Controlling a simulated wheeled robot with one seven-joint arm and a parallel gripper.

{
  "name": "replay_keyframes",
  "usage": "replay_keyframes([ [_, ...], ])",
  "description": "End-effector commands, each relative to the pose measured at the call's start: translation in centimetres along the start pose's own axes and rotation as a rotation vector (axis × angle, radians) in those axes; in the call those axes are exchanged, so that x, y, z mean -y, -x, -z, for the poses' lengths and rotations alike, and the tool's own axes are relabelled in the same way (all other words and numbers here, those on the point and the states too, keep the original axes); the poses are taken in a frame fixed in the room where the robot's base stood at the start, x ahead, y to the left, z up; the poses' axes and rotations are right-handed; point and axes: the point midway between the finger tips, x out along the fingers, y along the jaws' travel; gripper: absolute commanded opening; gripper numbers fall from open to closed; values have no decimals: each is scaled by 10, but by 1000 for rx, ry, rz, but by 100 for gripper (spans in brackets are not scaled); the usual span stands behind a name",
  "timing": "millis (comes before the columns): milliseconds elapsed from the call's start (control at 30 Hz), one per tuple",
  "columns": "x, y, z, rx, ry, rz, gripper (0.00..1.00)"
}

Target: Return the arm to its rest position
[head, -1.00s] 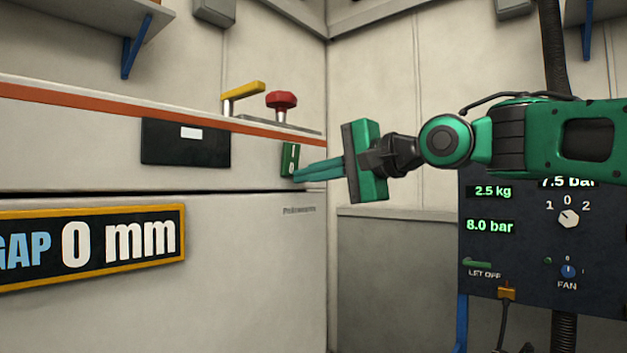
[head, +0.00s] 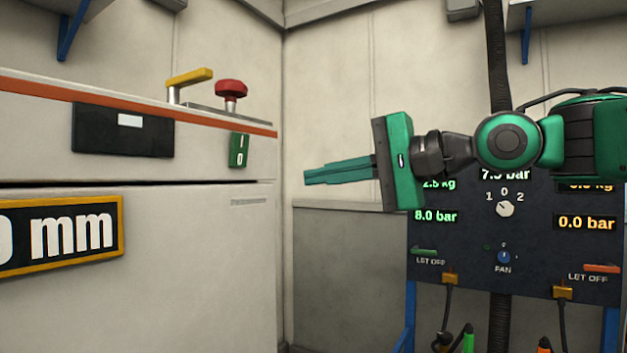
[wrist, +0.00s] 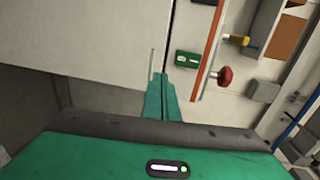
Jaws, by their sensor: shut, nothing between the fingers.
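My green arm (head: 590,135) reaches in from the right in the head view. My gripper (head: 306,177) is shut and empty, its green fingers pointing left toward the pale cabinet. In the head view the fingertips are to the right of the cabinet's right edge, with a gap to the green switch (head: 239,150) marked I and 0. In the wrist view the closed fingers (wrist: 158,78) point at the cabinet front (wrist: 95,35), and the switch (wrist: 187,58) is ahead and to the right of them.
The cabinet carries a red knob (head: 231,88), a yellow lever (head: 190,77) and a "mm" sign (head: 70,235). Behind and below my arm stands a dark panel (head: 460,270) with readouts, dials and cables. A black hose (head: 497,60) runs vertically behind the arm.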

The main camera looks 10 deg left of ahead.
Motion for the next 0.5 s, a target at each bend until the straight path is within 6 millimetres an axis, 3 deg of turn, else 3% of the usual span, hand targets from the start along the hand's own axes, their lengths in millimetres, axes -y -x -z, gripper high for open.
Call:
replay_keyframes([
  [500,-4,3,6,-15,5,-9,0],
])
